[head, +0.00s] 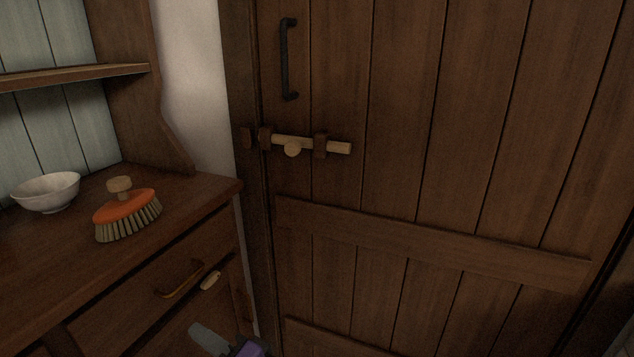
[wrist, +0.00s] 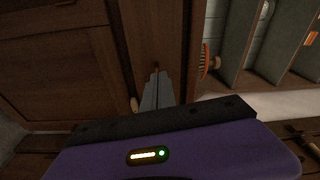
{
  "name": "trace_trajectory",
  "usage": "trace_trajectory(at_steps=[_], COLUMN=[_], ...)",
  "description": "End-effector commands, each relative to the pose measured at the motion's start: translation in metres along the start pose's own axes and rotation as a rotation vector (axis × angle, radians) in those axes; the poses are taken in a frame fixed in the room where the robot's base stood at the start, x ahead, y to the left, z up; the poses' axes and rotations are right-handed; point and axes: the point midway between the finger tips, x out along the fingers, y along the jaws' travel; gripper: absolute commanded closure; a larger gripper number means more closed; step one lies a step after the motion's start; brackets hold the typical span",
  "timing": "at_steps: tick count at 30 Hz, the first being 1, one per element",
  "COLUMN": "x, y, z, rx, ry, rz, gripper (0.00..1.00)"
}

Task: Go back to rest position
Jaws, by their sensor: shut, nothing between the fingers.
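My gripper (head: 206,338) shows at the bottom of the head view, in front of the dresser's lower front, with part of its purple body beside it. In the wrist view its grey fingers (wrist: 157,88) lie together, shut and empty. They point toward the dresser and appear clear of it, though the exact gap is hard to tell. Most of my arm is outside the head view.
A wooden dresser (head: 205,215) stands at the left, with a white bowl (head: 45,192) and an orange brush (head: 127,210) on top. Its drawer handle (head: 180,282) juts out. A plank door (head: 420,150) with a wooden bolt (head: 340,147) and black handle (head: 287,60) fills the right.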

Motion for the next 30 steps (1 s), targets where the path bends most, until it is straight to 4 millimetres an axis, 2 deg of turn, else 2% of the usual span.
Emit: trace_trajectory(at_steps=[2, 8, 14, 18, 20, 24, 30], x=[-0.013, -0.077, -0.168, -0.238, -0.267, -0.329, -0.404], y=[-0.001, 0.026, 0.051, 0.059, 0.06, 0.055, 0.037], z=[-0.014, -0.039, -0.047, -0.041, -0.035, -0.018, 0.015], rx=[-0.105, -0.334, -0.556, -0.711, -0.772, -0.909, -1.075], ry=[0.087, 0.295, 0.475, 0.575, 0.608, 0.663, 0.693], rz=[0.013, 0.107, 0.24, 0.349, 0.396, 0.504, 0.656], gripper=[1.0, 1.0, 1.0, 1.0, 1.0, 1.0, 1.0])
